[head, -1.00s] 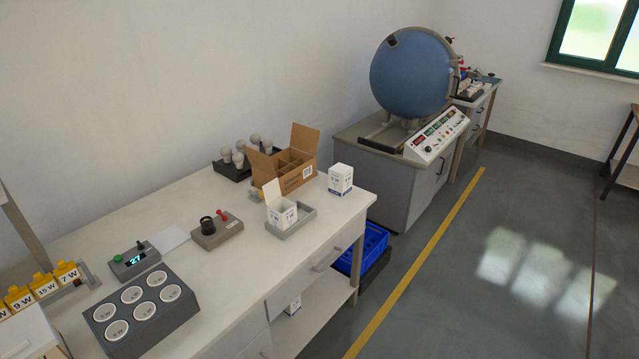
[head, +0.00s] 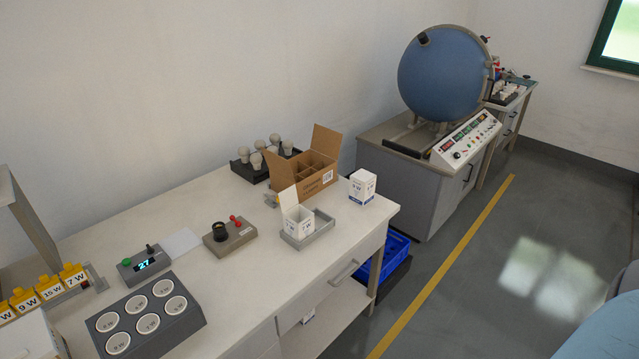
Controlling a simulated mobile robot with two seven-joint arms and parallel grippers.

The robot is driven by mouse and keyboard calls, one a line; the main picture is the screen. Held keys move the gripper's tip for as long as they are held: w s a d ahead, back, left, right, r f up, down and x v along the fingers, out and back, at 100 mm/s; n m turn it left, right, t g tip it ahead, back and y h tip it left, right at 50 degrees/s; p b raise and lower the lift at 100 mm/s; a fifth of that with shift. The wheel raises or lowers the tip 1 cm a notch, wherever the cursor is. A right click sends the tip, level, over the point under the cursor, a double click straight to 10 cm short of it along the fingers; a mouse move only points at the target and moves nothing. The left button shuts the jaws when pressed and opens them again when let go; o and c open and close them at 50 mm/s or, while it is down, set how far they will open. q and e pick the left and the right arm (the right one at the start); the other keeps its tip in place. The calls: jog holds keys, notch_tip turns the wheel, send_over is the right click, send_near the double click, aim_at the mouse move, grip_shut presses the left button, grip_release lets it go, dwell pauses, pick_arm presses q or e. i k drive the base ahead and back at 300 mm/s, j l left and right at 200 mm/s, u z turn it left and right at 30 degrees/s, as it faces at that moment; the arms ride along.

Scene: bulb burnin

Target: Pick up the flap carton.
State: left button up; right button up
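A small white carton (head: 299,220) with one tall flap standing up stands in a shallow grey tray (head: 322,230) near the front right of the workbench. Its top looks open. A closed white carton (head: 362,187) with blue print stands to its right, near the bench's right end. A brown cardboard box (head: 303,178) with raised flaps and inner dividers sits just behind the tray. Neither of my grippers is in view.
The workbench (head: 211,270) also holds a bulb tray (head: 244,170), a tester with a red lever (head: 231,237), a display box (head: 145,265) and a grey block with round sockets (head: 150,318). A blue crate (head: 393,254) sits below the bench. Open floor (head: 440,300) lies to the right.

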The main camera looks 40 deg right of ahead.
aim_at(361, 193)
jog(key=i+l+u, duration=0.1)
jog(key=l+u, duration=0.2)
jog(key=l, duration=0.2)
jog(key=l+u, duration=0.3)
jog(key=l, duration=0.25)
jog(key=l+u, duration=0.35)
jog(key=l, duration=0.75)
jog(key=l+u, duration=0.1)
jog(key=l, duration=1)
jog(key=k+l, duration=0.15)
jog(key=l, duration=0.95)
jog(key=u, duration=0.05)
